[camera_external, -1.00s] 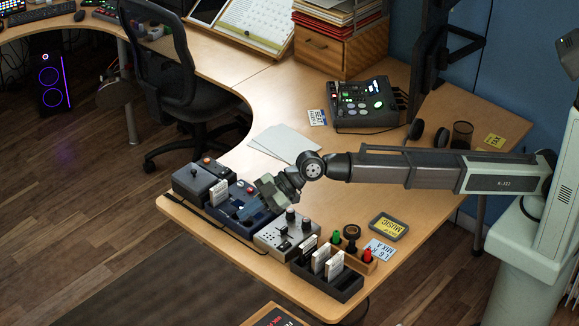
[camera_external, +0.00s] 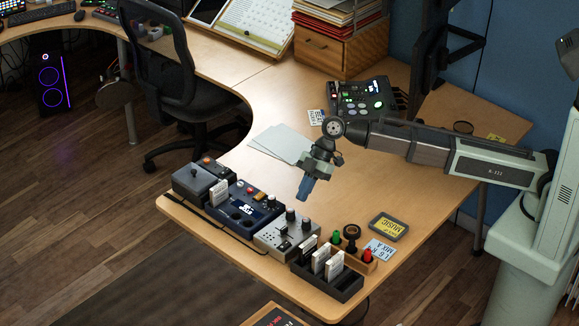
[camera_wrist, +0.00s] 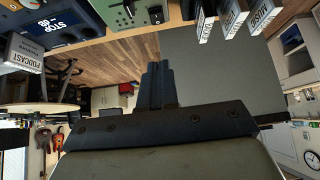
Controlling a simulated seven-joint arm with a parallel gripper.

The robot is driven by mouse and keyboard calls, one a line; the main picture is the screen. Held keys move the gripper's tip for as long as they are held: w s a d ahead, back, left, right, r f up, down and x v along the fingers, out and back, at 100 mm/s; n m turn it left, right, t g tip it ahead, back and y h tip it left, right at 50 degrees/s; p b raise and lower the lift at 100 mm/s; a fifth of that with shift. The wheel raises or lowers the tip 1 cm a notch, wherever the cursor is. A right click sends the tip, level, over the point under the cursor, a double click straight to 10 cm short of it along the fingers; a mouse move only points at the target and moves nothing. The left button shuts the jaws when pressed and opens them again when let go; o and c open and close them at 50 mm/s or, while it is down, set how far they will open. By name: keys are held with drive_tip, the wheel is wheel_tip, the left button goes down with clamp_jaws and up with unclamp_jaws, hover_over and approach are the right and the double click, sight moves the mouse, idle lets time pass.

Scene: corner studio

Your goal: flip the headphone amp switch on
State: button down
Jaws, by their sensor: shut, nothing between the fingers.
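Three control boxes stand in a row at the desk's front edge. They are a dark grey box (camera_external: 194,180), a blue box (camera_external: 240,205) with a lit display, and a light grey box (camera_external: 287,235) with knobs and a lever. No label shows which is the headphone amp, and its switch cannot be made out. My gripper (camera_external: 303,197) is shut and empty, above the desk behind the light grey box, apart from it.
White labelled cards stand in a black rack (camera_external: 328,284) right of the light grey box. A wooden holder (camera_external: 360,258) with red and green knobs is beside it. Papers (camera_external: 280,144) lie behind the row. A black mixer (camera_external: 362,99) is farther back. The desk between is clear.

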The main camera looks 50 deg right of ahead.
hover_over(286, 243)
drive_tip(key=d, duration=0.2)
wheel_tip(286, 243, down, 8)
drive_tip(key=shift+a+r, duration=0.15)
wheel_tip(286, 243, down, 2)
drive_tip(key=shift+f, duration=0.1)
drive_tip(key=shift+d+f, duration=0.2)
drive_tip(key=shift+f, duration=0.8)
drive_tip(key=shift+f, duration=0.1)
drive_tip(key=shift+d+f, duration=0.1)
drive_tip(key=shift+f, duration=0.15)
drive_tip(key=shift+r, duration=0.15)
drive_tip(key=shift+r, duration=0.65)
